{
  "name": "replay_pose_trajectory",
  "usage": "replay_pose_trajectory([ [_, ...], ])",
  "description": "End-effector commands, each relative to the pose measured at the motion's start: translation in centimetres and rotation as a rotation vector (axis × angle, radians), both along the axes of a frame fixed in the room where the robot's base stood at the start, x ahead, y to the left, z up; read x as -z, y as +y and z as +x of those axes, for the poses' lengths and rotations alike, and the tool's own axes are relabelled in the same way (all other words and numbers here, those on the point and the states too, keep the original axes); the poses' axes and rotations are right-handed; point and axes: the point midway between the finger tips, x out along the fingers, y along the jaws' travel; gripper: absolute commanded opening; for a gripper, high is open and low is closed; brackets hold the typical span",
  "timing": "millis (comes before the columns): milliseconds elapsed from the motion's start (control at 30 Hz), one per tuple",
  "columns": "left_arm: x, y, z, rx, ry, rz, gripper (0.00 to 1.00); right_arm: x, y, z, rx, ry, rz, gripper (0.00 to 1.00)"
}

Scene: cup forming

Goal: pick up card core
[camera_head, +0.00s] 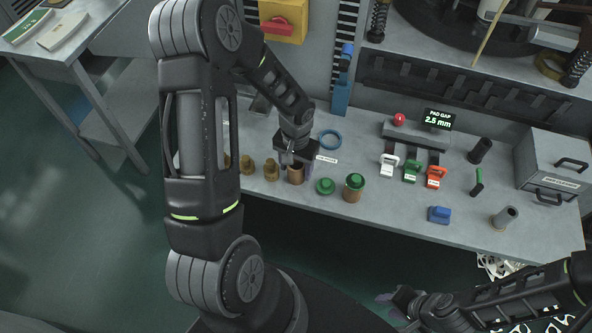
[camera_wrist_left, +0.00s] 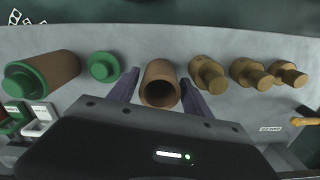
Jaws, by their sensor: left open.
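The card core, a brown open tube (camera_head: 295,176), stands upright on the grey bench in the head view. In the left wrist view the core (camera_wrist_left: 160,84) shows its dark hollow end between the two fingers. My left gripper (camera_head: 293,163) is over the core, and its fingers (camera_wrist_left: 158,88) stand on either side with small gaps visible. It is open and not clamped on the core. My right gripper (camera_head: 392,300) is low at the bottom of the head view, away from the core; its jaw state is not clear.
Brass plugs (camera_head: 270,169) stand left of the core. A green cap (camera_head: 325,186) and a brown core with green top (camera_head: 354,187) stand close on its right. A blue ring (camera_head: 330,140) lies behind. Coloured clamps (camera_head: 411,170) and a grey cabinet (camera_head: 553,170) are further right.

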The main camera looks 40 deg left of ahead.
Motion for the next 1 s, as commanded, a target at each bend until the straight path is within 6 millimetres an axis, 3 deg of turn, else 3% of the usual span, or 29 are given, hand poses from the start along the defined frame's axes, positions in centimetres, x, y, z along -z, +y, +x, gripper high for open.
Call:
replay_pose_trajectory([
  [133, -0.02, 0.00, 0.00, 0.000, 0.000, 0.000, 0.57, -0.01, 0.00, 0.01, 0.000, 0.000, 0.000, 0.36],
  [733, -0.03, -0.01, 0.00, 0.000, 0.000, 0.000, 0.08, -0.01, 0.00, 0.02, 0.000, 0.000, 0.000, 0.36],
  [1000, -0.15, 0.00, 0.03, 0.000, -0.001, 0.000, 0.07, 0.01, 0.00, 0.01, 0.000, 0.000, 0.000, 0.36],
])
